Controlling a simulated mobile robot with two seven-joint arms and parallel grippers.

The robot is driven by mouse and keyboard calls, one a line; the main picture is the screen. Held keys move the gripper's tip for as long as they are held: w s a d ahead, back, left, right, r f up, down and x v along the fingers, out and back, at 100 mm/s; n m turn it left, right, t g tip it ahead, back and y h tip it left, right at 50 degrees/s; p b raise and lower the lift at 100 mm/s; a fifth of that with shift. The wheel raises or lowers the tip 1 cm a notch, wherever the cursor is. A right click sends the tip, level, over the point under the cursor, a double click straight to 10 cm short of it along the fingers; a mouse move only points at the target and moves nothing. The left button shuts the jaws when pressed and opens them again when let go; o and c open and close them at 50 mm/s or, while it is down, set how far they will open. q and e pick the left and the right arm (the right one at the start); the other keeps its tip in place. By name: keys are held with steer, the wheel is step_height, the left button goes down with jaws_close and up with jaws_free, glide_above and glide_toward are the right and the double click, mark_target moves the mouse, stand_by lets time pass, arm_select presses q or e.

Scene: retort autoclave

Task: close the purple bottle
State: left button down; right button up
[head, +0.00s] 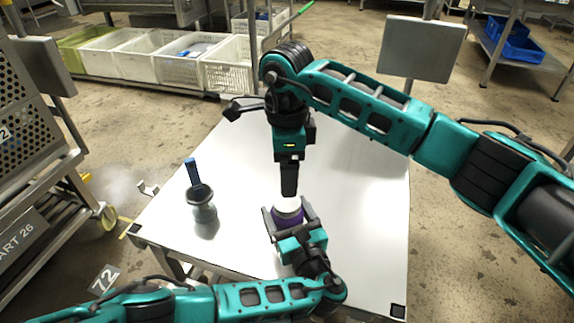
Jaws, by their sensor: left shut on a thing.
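The purple bottle (287,218) stands on the white table (245,160), partly hidden by the fingers around it. My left gripper (289,213) is shut on the bottle from the front side. A white round top (289,203) shows at the upper end of the bottle; I cannot tell whether it is a cap or the bottle's own neck. My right gripper (289,194) points straight down directly above this white top, with its dark fingers close together. I cannot tell whether the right fingers hold or touch anything.
A grey-green jar (203,212) with a dark rim and a blue-handled tool (193,172) stands left of the bottle. The table's right part and back are clear. White crates (178,65) stand on a rack behind, and a metal cart (35,160) is at the left.

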mark_target(287, 201)
steer(key=shift+f, duration=4.05)
steer(key=c, duration=1.1)
steer(key=m, duration=0.4)
steer(key=shift+m, duration=0.4)
steer(key=m, duration=0.3)
steer(key=o, duration=1.3)
steer(key=shift+c, duration=0.2)
